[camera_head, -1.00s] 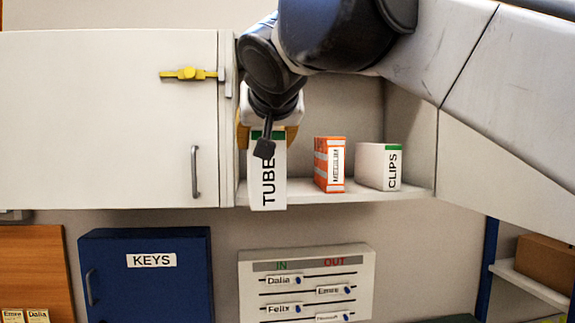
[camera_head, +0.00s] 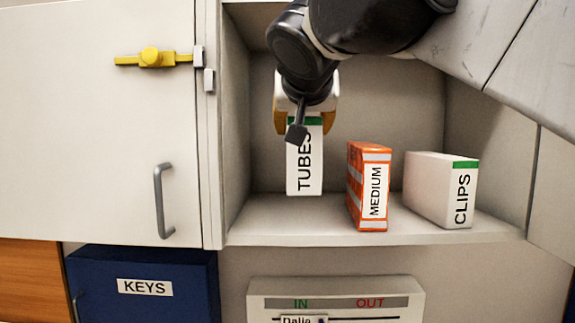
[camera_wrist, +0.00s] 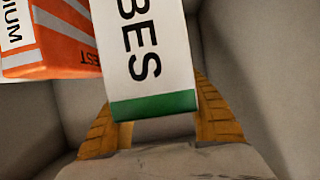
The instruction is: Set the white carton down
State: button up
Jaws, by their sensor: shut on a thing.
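The white carton marked TUBES (camera_head: 304,172), with a green band at its top, hangs upright in my gripper (camera_head: 306,118). My gripper is shut on its upper end, with yellow-orange fingers on both sides. In the head view the carton is in the open cabinet bay, left of the orange carton. Its lower end shows near the back edge of the shelf floor; I cannot tell whether it touches. The wrist view shows the carton (camera_wrist: 146,60) between the fingers (camera_wrist: 162,112), its lettering facing the camera.
The shelf (camera_head: 290,228) also bears an orange-and-white MEDIUM carton (camera_head: 357,190) and a white CLIPS carton (camera_head: 430,190) to the right. Shelf floor is clear left of and before the held carton.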

aim_at(302, 152)
jog(key=w+a+f, duration=0.3)
jog(key=w+f, duration=0.1)
jog(key=f, duration=0.3)
jog(key=shift+p, duration=0.4)
jog(key=shift+f, duration=0.2)
jog(key=o, duration=1.4)
jog(key=shift+c, duration=0.2)
jog(key=shift+r, duration=0.1)
jog(key=b+v, duration=0.1)
jog(key=v, duration=1.1)
jog(key=shift+r, duration=0.15)
